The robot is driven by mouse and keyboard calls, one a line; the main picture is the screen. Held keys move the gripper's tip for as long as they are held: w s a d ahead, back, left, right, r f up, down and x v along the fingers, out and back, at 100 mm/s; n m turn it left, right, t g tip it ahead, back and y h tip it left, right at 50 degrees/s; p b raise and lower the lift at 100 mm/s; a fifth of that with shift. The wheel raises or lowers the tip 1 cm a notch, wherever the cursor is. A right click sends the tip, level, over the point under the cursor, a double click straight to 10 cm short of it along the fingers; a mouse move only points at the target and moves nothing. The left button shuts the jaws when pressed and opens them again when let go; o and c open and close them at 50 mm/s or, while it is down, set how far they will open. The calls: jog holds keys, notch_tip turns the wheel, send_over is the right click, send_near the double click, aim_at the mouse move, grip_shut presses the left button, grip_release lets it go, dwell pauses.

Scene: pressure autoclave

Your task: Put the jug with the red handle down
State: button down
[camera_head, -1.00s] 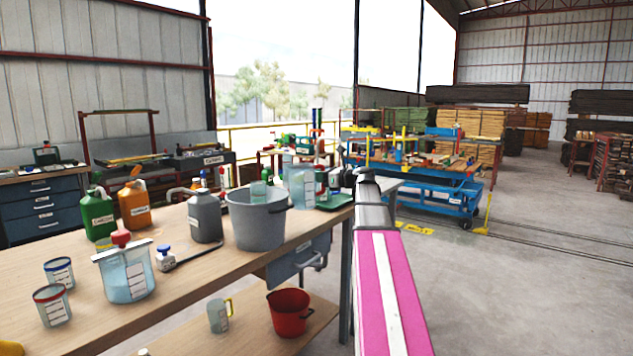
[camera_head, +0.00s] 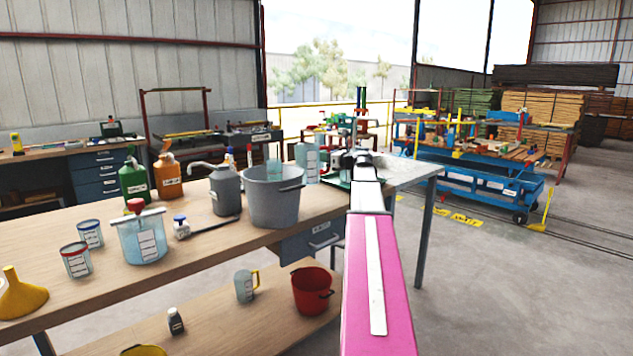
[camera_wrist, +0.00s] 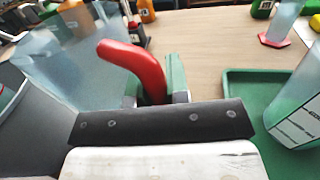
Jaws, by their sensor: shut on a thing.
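In the wrist view my gripper (camera_wrist: 155,98) is shut on the upright red handle (camera_wrist: 135,62) of the jug. The jug's clear bluish body (camera_wrist: 75,55) is blurred at the upper left, and its base is hidden. In the head view the end of my gripper (camera_head: 358,160) is above the far right part of the workbench, beside the green tray (camera_head: 338,184). A clear labelled vessel (camera_head: 308,158) stands out just left of it; I cannot tell whether it is the held jug. Whether the jug touches the bench is not visible.
A grey bucket (camera_head: 275,200) is left of my gripper; its rim (camera_wrist: 12,95) shows in the wrist view. Another clear labelled vessel (camera_wrist: 300,105) stands on the green tray at right. Wood bench top (camera_wrist: 205,50) is bare ahead. A red-topped jar (camera_head: 143,238) is farther left.

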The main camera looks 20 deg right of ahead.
jog(key=shift+f, duration=3.6)
jog(key=c, duration=1.1)
grip_release()
jog(key=v, duration=1.2)
